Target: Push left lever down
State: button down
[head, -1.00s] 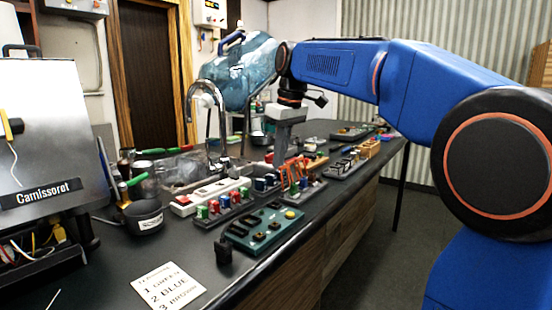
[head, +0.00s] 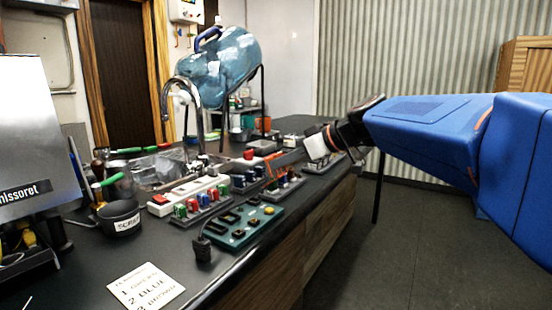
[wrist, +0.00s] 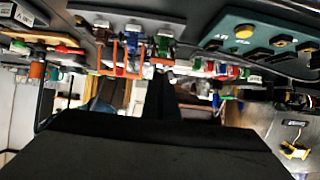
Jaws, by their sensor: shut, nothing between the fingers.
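The lever block (head: 290,184) is a grey block on the black counter, with coloured terminals and thin orange levers. In the wrist view, which is upside down, its terminals are brown, blue (wrist: 133,40) and green (wrist: 163,42), and orange levers (wrist: 116,55) extend from them. In the wrist view the dark fingers (wrist: 166,95) are close to the green end of the block. I cannot tell whether they touch a lever, and their tips partly hide the levers in the head view.
A green board (head: 262,222) with a yellow button lies in front. A white power strip (head: 187,192) and a block of coloured terminals (head: 203,206) lie to the left. A tap (head: 166,95) and a large water bottle (head: 222,68) stand behind. A printed card (head: 146,287) lies near the front edge.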

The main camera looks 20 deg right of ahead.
jog(key=shift+s+d+f, duration=0.1)
jog(key=shift+s+f, duration=0.05)
jog(key=shift+f, duration=0.1)
jog(key=shift+x, duration=0.8)
jog(key=shift+r, duration=0.55)
jog(key=shift+s+d+r, duration=0.1)
jog(key=shift+r, duration=0.65)
jog(key=shift+s+d+r, duration=0.1)
jog(key=shift+r, duration=0.65)
jog(key=s+d+f, duration=0.3)
jog(key=s+d, duration=0.2)
jog(key=s, duration=0.2)
jog(key=shift+s+f, duration=0.1)
